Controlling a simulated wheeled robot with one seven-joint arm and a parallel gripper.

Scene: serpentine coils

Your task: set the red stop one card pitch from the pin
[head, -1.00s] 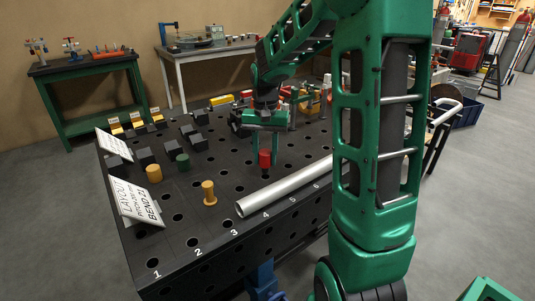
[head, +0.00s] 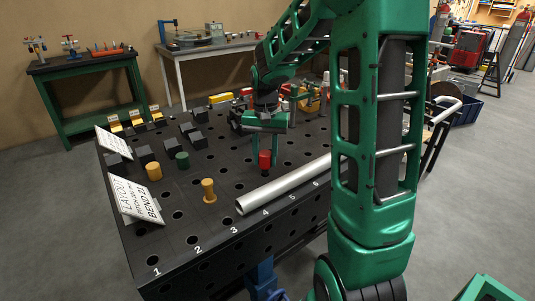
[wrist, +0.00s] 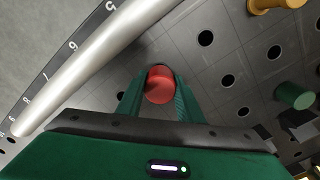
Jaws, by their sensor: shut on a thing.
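The red stop (head: 264,160) is a red cylinder on a dark lower part, upright between the fingers of my gripper (head: 265,152). My gripper is shut on it; the wrist view shows the red top (wrist: 160,86) between the two green fingers. Whether its foot sits in a hole is hard to tell. The yellow-orange pin (head: 209,191) stands upright on the table to the left of the stop, apart from it. The layout card (head: 136,201) leans at the table's left edge, with "LAYOUT" and "BEND" readable and the smaller print unclear.
The black perforated table (head: 185,255) has numbers along its front edge. A silver tube (head: 285,184) lies in front of the stop. A green stop (head: 182,160), an orange stop (head: 154,171) and several black blocks (head: 146,154) stand to the left. Holes between pin and stop are bare.

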